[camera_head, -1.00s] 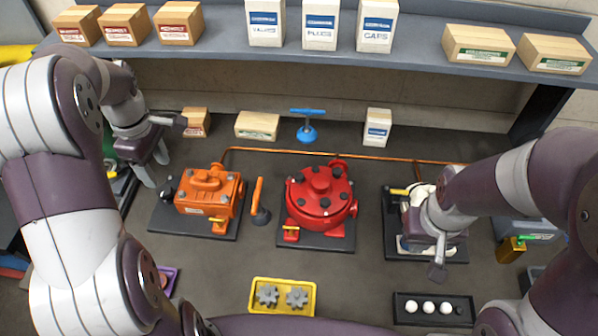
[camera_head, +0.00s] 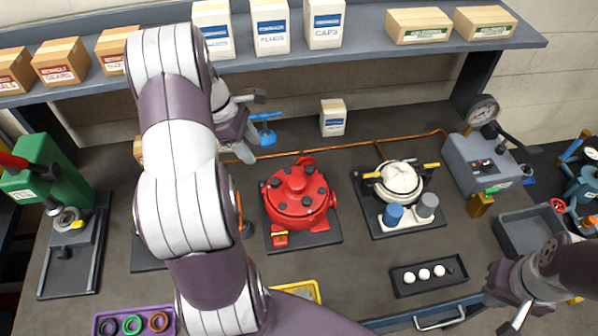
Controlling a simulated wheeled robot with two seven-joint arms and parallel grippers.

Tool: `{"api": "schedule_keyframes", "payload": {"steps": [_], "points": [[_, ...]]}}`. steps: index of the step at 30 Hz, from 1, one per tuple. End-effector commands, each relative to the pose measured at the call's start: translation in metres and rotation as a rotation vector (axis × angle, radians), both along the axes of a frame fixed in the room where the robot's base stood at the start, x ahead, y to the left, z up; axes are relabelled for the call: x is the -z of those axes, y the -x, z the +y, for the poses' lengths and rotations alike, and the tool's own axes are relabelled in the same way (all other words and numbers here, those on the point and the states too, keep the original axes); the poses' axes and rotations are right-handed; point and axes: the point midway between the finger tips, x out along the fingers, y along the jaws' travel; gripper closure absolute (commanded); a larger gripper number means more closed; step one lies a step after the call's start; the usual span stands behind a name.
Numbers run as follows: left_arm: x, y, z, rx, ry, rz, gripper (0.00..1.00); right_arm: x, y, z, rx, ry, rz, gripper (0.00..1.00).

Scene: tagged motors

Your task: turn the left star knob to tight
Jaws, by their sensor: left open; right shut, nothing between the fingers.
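I cannot make out a clear star knob in the head view. The red round motor (camera_head: 297,194) sits on a dark base in the middle, with several dark knobs on its top, too small to tell their shape. The white-topped unit (camera_head: 399,179) stands right of it. The orange motor is hidden behind my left arm; only an upright orange handle edge shows. My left gripper (camera_head: 246,158) is open and empty, above the bench behind and left of the red motor. My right gripper (camera_head: 514,318) is shut and empty at the bottom right, away from the motors.
A blue stand (camera_head: 262,131) is close beside my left gripper. A copper pipe (camera_head: 350,149) runs behind the motors. A green press (camera_head: 50,180) stands left, a grey gauge box (camera_head: 480,160) right. A black tray (camera_head: 428,276) of white balls lies in front. A shelf (camera_head: 370,50) with boxes spans the back.

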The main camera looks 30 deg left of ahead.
Motion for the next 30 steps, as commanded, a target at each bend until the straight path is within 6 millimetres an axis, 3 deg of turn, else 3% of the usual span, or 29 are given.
{"api": "schedule_keyframes", "payload": {"steps": [4,6,15,21,27,29,30], "points": [[0.032,-0.003,-0.009,0.011,-0.001,-0.002,0.45,0.024,0.000,0.000,0.000,0.000,0.000,1.00],[0.036,-0.005,-0.017,0.011,0.003,0.003,0.45,0.005,0.000,0.000,0.000,0.000,0.001,1.00],[0.099,-0.016,-0.040,0.011,-0.001,0.001,0.45,-0.014,0.000,0.000,0.000,0.000,0.000,1.00],[0.115,-0.018,-0.044,0.010,-0.003,-0.001,0.45,-0.016,0.000,0.000,0.000,0.000,0.000,1.00],[0.116,-0.018,-0.044,0.010,-0.003,-0.001,0.45,-0.015,0.000,0.000,0.000,0.000,0.000,1.00],[0.115,-0.018,-0.044,0.010,-0.003,-0.001,0.62,-0.015,0.000,0.000,0.000,0.000,0.000,1.00],[0.115,-0.018,-0.044,0.010,-0.003,-0.001,0.75,-0.015,0.000,0.000,0.000,0.000,0.000,1.00]]}}
